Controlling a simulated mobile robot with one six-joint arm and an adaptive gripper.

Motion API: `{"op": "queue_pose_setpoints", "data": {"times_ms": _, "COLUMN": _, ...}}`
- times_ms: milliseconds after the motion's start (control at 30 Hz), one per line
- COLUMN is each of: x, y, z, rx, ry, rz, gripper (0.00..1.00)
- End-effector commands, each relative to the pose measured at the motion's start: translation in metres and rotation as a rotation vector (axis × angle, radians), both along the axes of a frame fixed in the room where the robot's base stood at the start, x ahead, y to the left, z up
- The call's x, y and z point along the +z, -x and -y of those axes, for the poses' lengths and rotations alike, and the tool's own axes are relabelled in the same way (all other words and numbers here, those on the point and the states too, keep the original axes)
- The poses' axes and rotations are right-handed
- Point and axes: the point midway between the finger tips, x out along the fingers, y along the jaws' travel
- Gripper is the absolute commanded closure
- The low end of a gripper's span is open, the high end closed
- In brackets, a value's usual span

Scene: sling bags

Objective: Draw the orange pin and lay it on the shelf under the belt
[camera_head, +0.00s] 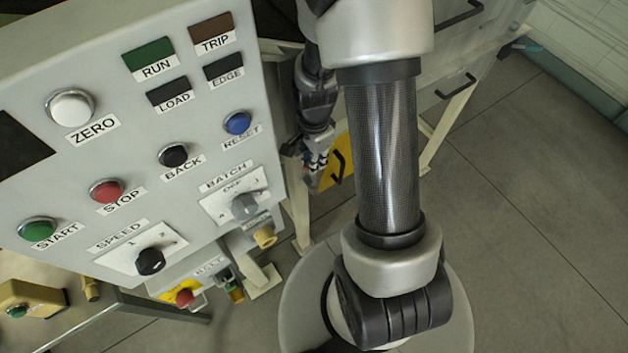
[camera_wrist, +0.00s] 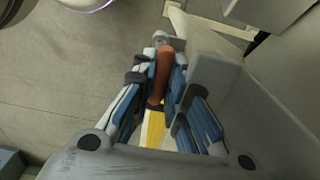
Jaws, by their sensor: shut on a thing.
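The orange pin (camera_wrist: 165,66) shows in the wrist view as a short orange-brown cylinder between the two blue-and-grey fingers. My gripper (camera_wrist: 161,82) is shut on it, with the fingers on either side. A small pale rounded part (camera_wrist: 160,38) is at the pin's far end; I cannot tell whether the pin still sits in a hole. In the head view my gripper (camera_head: 318,158) is small and partly hidden beside the control panel, and the pin cannot be made out there. I cannot clearly identify the shelf or the belt.
A grey control panel (camera_head: 120,175) with buttons and knobs fills the left of the head view, close to my gripper. The tiled floor (camera_head: 530,200) is open on the right.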

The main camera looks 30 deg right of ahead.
Motion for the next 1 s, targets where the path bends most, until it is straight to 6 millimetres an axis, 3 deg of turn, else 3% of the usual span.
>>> {"op": "queue_pose_setpoints", "data": {"times_ms": 433, "x": 0.005, "y": 0.0, "z": 0.0, "rx": 0.0, "ry": 0.0, "rz": 0.001, "gripper": 1.0}}
{"op": "queue_pose_setpoints", "data": {"times_ms": 1000, "x": 0.043, "y": 0.0, "z": 0.0, "rx": 0.0, "ry": 0.0, "rz": 0.001, "gripper": 1.0}}
